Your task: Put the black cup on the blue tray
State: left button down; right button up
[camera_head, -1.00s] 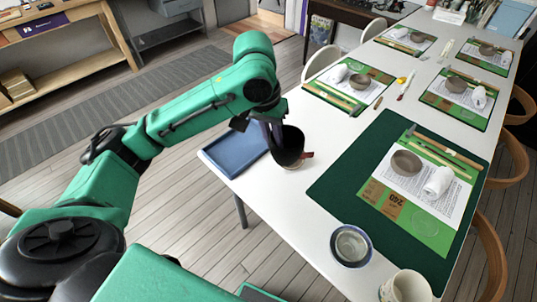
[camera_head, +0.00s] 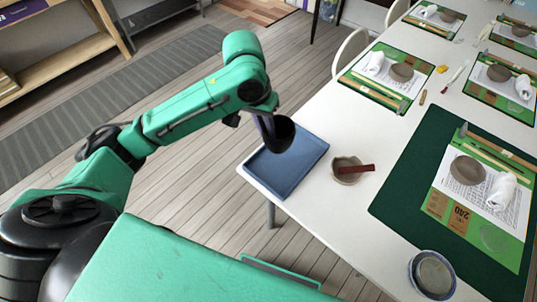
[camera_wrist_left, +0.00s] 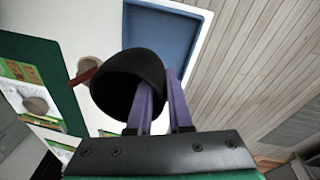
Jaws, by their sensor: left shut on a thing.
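The black cup (camera_head: 280,138) is held in my left gripper (camera_head: 266,126), whose purple fingers are shut on its wall. In the left wrist view the cup (camera_wrist_left: 122,78) has its mouth toward the gripper (camera_wrist_left: 160,108), one finger at the mouth and the other outside. The blue tray (camera_head: 284,182) lies at the table's left corner. In the head view the cup overlaps the tray's far-left part and appears raised above it; the exact gap is unclear. The tray (camera_wrist_left: 165,38) also shows behind the cup in the left wrist view. My right gripper is out of view.
A small brown bowl (camera_head: 346,172) with a dark red stick stands just right of the tray. A dark green mat (camera_head: 400,190) with clay tools lies further right. A blue-rimmed bowl (camera_head: 432,275) stands near the front. The tray's visible surface is empty.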

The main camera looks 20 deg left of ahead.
pick_arm(q)
jog(key=f, duration=1.3)
jog(key=shift+w+a+f+b, duration=0.1)
jog(key=shift+a+f+b, duration=0.2)
jog(key=shift+f, duration=0.1)
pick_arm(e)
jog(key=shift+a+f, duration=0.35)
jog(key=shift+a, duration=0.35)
pick_arm(q)
jog(key=c, duration=0.8)
grip_release()
jog(key=shift+c, duration=0.2)
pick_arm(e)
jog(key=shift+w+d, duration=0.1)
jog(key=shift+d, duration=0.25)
pick_arm(q)
notch_tip(320, 180, up, 12)
jog(key=s+a, duration=0.1)
jog(key=shift+a+p, duration=0.4)
jog(key=shift+p, duration=0.05)
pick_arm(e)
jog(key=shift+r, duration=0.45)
